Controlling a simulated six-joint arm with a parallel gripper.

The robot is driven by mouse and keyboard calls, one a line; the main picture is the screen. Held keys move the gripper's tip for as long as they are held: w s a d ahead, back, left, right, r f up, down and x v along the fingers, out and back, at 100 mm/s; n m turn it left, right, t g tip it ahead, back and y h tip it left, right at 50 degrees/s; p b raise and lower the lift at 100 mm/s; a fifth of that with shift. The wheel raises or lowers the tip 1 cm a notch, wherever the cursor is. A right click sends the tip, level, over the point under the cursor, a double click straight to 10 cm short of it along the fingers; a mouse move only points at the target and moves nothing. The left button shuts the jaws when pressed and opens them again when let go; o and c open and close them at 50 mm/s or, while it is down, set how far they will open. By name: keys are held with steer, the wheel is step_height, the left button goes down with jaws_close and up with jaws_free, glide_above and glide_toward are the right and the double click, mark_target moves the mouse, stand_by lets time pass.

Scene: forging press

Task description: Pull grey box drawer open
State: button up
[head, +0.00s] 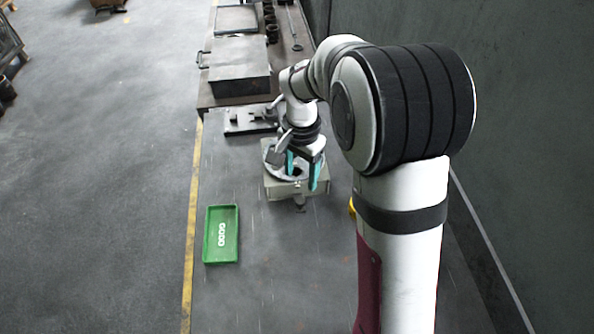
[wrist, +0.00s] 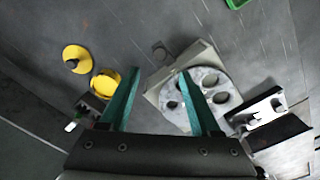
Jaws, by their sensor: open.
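A light grey box (head: 283,191) stands on the bench under my gripper. A round metal disc with several holes (wrist: 204,90) lies on its top. A small knob or pull (head: 300,204) sticks out of the box's near side; it also shows in the wrist view (wrist: 160,48). I cannot see a drawer gap. My gripper (head: 303,172) is open with teal fingers and nothing between them. A larger dark grey box (head: 240,72) with a side handle (head: 202,60) stands farther back.
A green tray (head: 207,236) with white marks lies at the front left. A metal fixture (head: 245,121) sits behind the light grey box. Two yellow round parts (wrist: 75,56) show in the wrist view. A wall runs along the right.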

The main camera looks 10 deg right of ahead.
mark_target(300, 200)
step_height(300, 200, down, 10)
steer(key=shift+r, duration=0.25)
jaws_close()
stand_by(1.3)
